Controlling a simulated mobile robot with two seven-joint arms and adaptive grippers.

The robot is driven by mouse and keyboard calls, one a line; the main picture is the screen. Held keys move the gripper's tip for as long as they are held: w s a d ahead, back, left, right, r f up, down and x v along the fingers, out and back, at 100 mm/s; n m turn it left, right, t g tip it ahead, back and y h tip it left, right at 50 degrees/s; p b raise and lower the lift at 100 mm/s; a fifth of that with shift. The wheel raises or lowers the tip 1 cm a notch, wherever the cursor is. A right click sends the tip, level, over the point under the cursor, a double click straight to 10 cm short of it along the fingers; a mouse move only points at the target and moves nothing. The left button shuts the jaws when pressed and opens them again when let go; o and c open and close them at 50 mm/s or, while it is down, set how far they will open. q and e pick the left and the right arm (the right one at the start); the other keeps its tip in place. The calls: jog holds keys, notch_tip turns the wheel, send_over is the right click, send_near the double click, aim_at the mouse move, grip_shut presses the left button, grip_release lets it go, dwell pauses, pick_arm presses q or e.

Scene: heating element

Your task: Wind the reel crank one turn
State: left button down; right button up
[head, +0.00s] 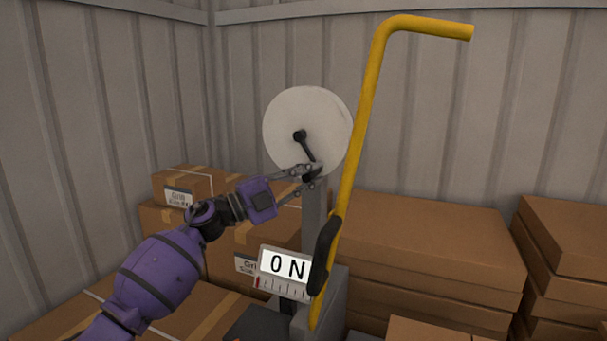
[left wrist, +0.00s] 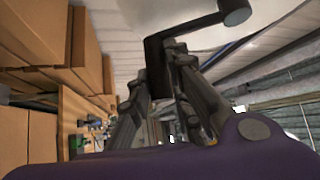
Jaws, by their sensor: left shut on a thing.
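The reel (head: 290,105) is a pale round disc on a grey post in the middle of the head view. Its dark crank (head: 308,147) runs from the hub down and slightly right to a black handle. My left gripper (head: 312,176) is shut on the crank handle at the lower part of the disc. In the left wrist view, the fingers close around the dark handle (left wrist: 156,68), with the crank arm and hub (left wrist: 235,12) above right and the reel's pale face behind. My right gripper is not in view.
A yellow bent bar (head: 362,120) with a black grip stands just right of the reel, in front of its edge. A sign (head: 284,265) reading "ON" is below. Cardboard boxes (head: 430,250) are stacked on both sides, before corrugated walls (head: 150,90).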

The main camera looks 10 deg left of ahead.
pick_arm(q)
jog(key=shift+d+r, duration=0.1)
jog(key=shift+d, duration=0.05)
dwell(0.3)
jog(key=c, duration=1.6)
grip_release()
jog(key=shift+s, duration=0.1)
jog(key=v, duration=1.2)
jog(key=shift+d, duration=0.1)
